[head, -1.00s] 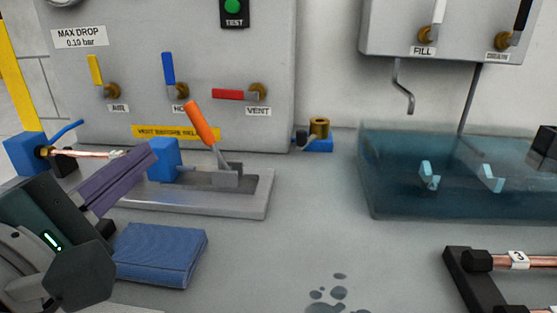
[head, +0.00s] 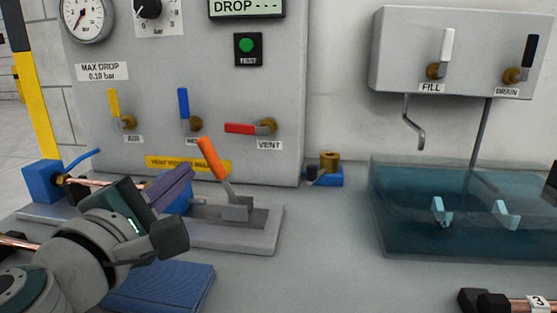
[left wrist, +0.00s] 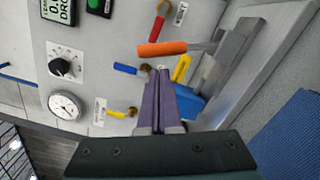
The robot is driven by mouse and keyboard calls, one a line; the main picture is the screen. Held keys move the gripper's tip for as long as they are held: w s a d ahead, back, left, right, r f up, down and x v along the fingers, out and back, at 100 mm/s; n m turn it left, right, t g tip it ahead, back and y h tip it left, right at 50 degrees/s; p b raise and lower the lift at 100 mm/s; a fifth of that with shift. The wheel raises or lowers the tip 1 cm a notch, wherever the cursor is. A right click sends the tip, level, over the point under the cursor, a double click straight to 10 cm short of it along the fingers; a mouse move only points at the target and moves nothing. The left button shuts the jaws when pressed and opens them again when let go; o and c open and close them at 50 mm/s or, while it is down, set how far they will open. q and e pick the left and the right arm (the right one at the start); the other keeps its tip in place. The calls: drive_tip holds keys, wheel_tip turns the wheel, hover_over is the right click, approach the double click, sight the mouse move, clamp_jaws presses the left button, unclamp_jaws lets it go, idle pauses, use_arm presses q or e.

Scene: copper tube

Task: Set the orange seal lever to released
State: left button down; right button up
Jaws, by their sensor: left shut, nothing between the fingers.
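The orange seal lever (head: 211,158) stands on a grey clamp bracket (head: 237,208) on the metal base plate (head: 262,242), its handle tilted up and to the left. In the left wrist view its orange handle (left wrist: 162,48) lies across the picture, just beyond the fingertips. My left gripper (head: 188,172) is shut and empty, its purple fingers close to the left of the lever and apart from it. The fingers also show in the left wrist view (left wrist: 159,72). They partly hide the blue block (head: 180,202) on the plate. My right gripper is out of view.
A grey panel with air, blue and red vent valve levers (head: 240,128) stands behind. A folded blue cloth (head: 165,290) lies in front of the plate. A water tank (head: 400,240) is at right. A blue end block (head: 42,182) with a copper tube is at left.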

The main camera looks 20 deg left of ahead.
sight(205, 154)
use_arm(q)
drive_tip(key=shift+w+a, duration=0.2)
drive_tip(key=shift+w, duration=1.15)
drive_tip(key=shift+r, duration=0.1)
drive_tip(key=shift+d+r+m+p, duration=0.25)
drive_tip(key=shift+m+p, duration=0.15)
drive_tip(key=shift+p, duration=0.15)
drive_tip(key=shift+w+d+r+m+p, duration=0.2)
drive_tip(key=shift+d+r+m+p, duration=0.3)
drive_tip(key=shift+m+p, duration=0.6)
drive_tip(key=w+d+m+p, duration=0.1)
drive_tip(key=d+m+p, duration=0.6)
drive_tip(key=d+m, duration=0.1)
drive_tip(key=shift+w+f+m+g, duration=0.2)
drive_tip(key=shift+w+m+g, duration=0.15)
drive_tip(key=shift+m, duration=0.55)
